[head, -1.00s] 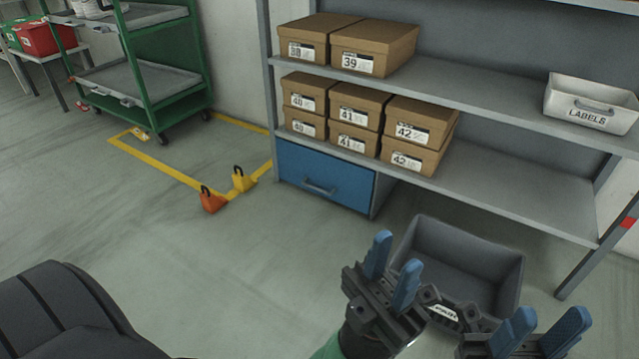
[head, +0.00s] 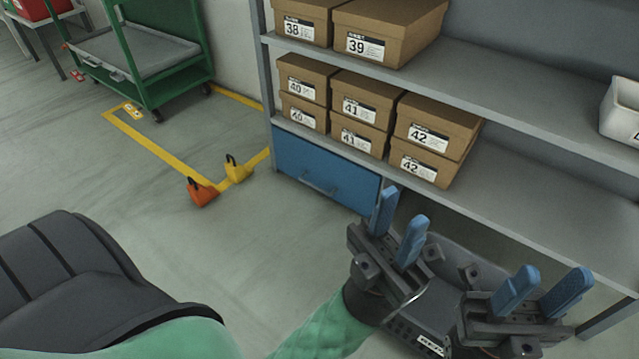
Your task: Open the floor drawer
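The floor drawer (head: 318,176) is a blue front low under the shelf unit, with a bar handle (head: 318,187) on its face. It looks shut, its face about flush with the shelf frame. My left gripper (head: 398,228) is in front of and to the right of the drawer, apart from its handle. Its two blue fingers are spread with nothing between them. My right gripper (head: 541,290) is further right, near the bottom right, also with its blue fingers apart and empty.
Shoe boxes (head: 357,96) stand on the shelves (head: 520,200) above the drawer. A grey bin (head: 470,262) sits on the floor behind my grippers, partly hidden. An orange weight (head: 202,192) and a yellow weight (head: 238,170) stand left of the drawer. Floor before the drawer is clear.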

